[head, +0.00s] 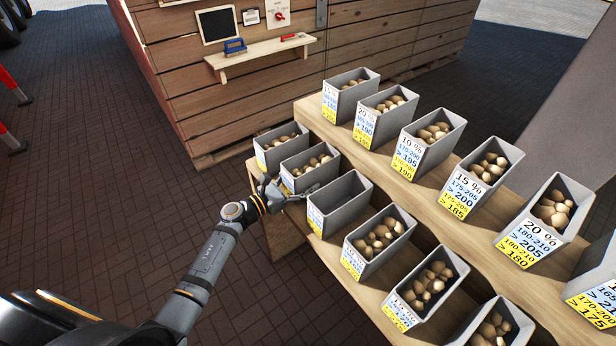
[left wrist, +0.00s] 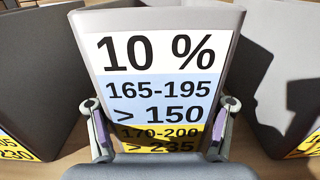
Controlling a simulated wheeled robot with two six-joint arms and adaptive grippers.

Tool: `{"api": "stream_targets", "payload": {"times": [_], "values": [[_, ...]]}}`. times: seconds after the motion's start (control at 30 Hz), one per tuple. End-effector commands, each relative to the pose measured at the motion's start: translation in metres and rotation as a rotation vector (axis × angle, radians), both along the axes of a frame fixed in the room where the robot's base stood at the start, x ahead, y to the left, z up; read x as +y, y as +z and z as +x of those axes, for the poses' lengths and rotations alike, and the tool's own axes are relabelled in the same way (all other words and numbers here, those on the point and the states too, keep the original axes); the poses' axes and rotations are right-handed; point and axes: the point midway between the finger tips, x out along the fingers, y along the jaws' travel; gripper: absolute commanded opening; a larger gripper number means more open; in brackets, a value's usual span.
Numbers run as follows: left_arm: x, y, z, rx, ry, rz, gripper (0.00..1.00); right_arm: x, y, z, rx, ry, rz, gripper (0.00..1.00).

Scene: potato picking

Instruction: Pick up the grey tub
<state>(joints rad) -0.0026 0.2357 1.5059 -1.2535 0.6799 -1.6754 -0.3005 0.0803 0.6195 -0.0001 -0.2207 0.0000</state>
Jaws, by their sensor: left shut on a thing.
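My left gripper (head: 288,188) is shut on a grey tub (head: 326,176) of potatoes in the lower row, second from its far left end. Its fingers lie on either side of the tub's front end. In the left wrist view, the gripper (left wrist: 161,130) has one finger on each side of the same tub (left wrist: 90,20), whose label reads 10 %, 165-195, > 150. The label's bottom edge is partly hidden. I cannot tell whether the tub is lifted. My right gripper is not in view.
An empty grey tub (head: 348,212) stands close on the right, and another potato tub (head: 268,157) on the left. More labelled tubs fill the upper step of the wooden stand (head: 318,117). A plank wall with a small shelf (head: 262,55) is behind. The paved floor (head: 100,200) at left is clear.

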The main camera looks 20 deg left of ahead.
Motion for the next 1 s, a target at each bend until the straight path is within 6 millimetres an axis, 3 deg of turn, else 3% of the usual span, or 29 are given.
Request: {"api": "stream_targets", "payload": {"times": [0.27,0.7,1.0], "values": [[0.0,0.006,0.0,-0.003,-0.001,-0.001,0.33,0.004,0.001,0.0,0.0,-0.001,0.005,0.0],[0.0,0.093,0.0,-0.004,-0.001,-0.001,0.33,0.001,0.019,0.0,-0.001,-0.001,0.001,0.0],[0.0,0.102,0.0,-0.002,0.0,-0.003,0.33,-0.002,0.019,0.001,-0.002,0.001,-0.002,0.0]]}}
